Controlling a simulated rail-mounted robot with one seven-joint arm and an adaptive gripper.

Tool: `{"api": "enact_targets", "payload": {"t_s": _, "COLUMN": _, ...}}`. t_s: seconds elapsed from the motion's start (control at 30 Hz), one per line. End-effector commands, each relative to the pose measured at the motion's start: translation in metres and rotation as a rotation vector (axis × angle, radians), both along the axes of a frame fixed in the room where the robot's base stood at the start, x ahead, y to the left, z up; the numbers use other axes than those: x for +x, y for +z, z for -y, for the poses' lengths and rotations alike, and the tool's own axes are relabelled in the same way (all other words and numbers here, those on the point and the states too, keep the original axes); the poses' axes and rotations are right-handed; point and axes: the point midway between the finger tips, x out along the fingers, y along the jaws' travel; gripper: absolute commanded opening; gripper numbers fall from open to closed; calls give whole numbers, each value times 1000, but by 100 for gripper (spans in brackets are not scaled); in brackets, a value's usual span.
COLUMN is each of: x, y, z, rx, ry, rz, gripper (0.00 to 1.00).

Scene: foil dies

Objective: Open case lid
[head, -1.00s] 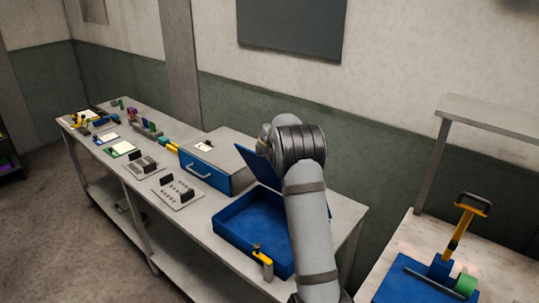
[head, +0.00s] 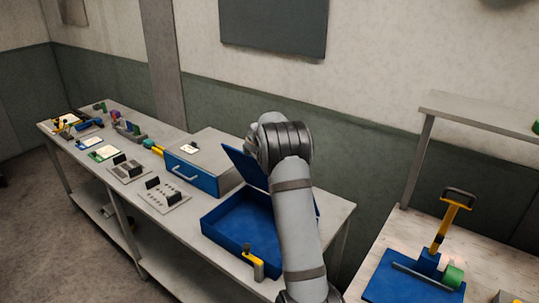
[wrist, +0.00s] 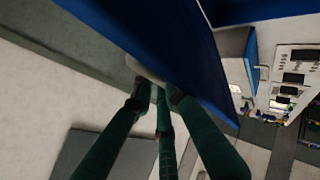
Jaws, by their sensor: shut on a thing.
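The blue case (head: 222,217) stands open on the long bench in the head view, with a blue inside. Its blue lid (head: 243,164) stands raised at the back, partly hidden behind my arm. In the wrist view the lid (wrist: 190,50) runs as a broad blue panel from the top towards the lower right. My gripper (wrist: 150,90) has dark green fingers and is shut on the lid at its edge; the exact contact is partly hidden. In the head view my arm's links hide the fingers.
A grey-topped blue drawer box (head: 205,182) stands left of the case. A yellow-handled clamp (head: 252,262) is at the case's front edge. Several small trays and parts lie farther left. A second table (head: 485,270) on the right holds a blue press with a yellow lever (head: 447,225).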

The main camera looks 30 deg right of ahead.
Motion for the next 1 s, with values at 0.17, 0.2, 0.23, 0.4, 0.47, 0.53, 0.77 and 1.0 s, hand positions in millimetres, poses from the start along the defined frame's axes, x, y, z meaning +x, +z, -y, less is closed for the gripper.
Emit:
{"api": "enact_targets", "payload": {"t_s": 0.17, "x": 2, "y": 22, "z": 28, "rx": -40, "ry": -7, "rz": 38, "gripper": 0}}
{"api": "enact_targets", "payload": {"t_s": 0.2, "x": 2, "y": 22, "z": 28, "rx": -40, "ry": -7, "rz": 38, "gripper": 0}}
{"api": "enact_targets", "payload": {"t_s": 0.23, "x": 2, "y": 22, "z": 28, "rx": -40, "ry": -7, "rz": 38, "gripper": 0}}
{"api": "enact_targets", "payload": {"t_s": 0.4, "x": 2, "y": 22, "z": 28, "rx": -40, "ry": -7, "rz": 38, "gripper": 0}}
{"api": "enact_targets", "payload": {"t_s": 0.47, "x": 2, "y": 22, "z": 28, "rx": -40, "ry": -7, "rz": 38, "gripper": 0}}
{"api": "enact_targets", "payload": {"t_s": 0.53, "x": 2, "y": 22, "z": 28, "rx": -40, "ry": -7, "rz": 38, "gripper": 18}}
{"api": "enact_targets", "payload": {"t_s": 0.77, "x": 2, "y": 20, "z": 28, "rx": -39, "ry": -7, "rz": 36, "gripper": 31}}
{"api": "enact_targets", "payload": {"t_s": 1.0, "x": 2, "y": 18, "z": 28, "rx": -38, "ry": -7, "rz": 32, "gripper": 34}}
